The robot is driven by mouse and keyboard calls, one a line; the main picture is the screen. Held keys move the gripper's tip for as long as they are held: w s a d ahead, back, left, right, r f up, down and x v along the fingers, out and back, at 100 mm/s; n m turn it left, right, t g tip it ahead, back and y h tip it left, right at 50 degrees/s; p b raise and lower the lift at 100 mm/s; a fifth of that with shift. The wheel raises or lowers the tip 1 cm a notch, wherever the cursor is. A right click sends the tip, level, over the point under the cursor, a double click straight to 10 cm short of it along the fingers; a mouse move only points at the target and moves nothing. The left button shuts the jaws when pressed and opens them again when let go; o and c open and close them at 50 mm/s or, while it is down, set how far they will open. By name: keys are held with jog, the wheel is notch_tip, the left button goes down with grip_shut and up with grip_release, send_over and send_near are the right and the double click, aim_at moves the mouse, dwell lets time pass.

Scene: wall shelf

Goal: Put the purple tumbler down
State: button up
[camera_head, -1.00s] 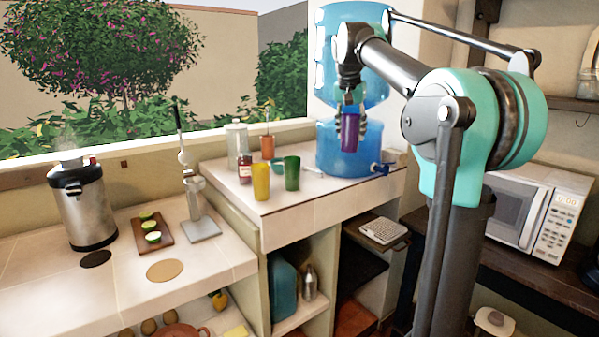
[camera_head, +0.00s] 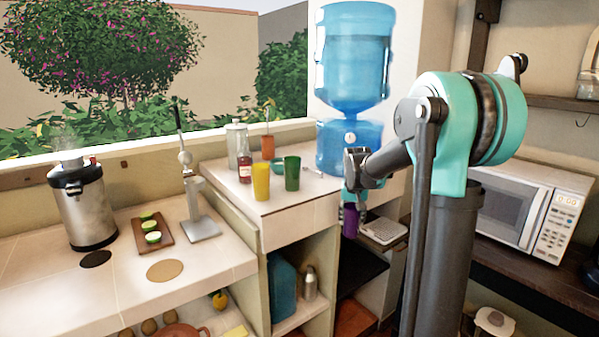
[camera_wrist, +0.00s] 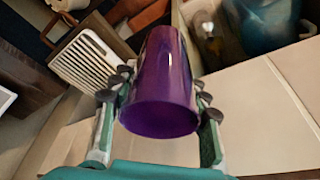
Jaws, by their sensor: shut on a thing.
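The purple tumbler (camera_wrist: 160,85) is held between the two fingers of my gripper (camera_wrist: 158,100) in the wrist view. My gripper is shut around its sides. In the head view the purple tumbler (camera_head: 350,221) hangs below my gripper (camera_head: 352,203), in front of the right end of the tiled counter (camera_head: 290,215). It shows lower than the counter top. My wrist and forearm hide part of the gripper there.
A yellow cup (camera_head: 261,182) and a green cup (camera_head: 292,173) stand near the counter's front edge. A blue water dispenser (camera_head: 350,100) stands behind. A white slatted rack (camera_head: 383,228) lies beside the tumbler in the picture. Open shelves lie below the counter.

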jog(key=s+f+n, duration=0.1)
jog(key=s+f, duration=0.1)
jog(key=f, duration=0.9)
jog(key=s+d+f, duration=0.1)
jog(key=s+f, duration=0.2)
jog(key=f, duration=0.8)
jog(key=shift+s+n+y, duration=0.25)
jog(key=shift+n+y, duration=0.05)
jog(key=shift+n, duration=0.1)
jog(key=shift+f, duration=0.1)
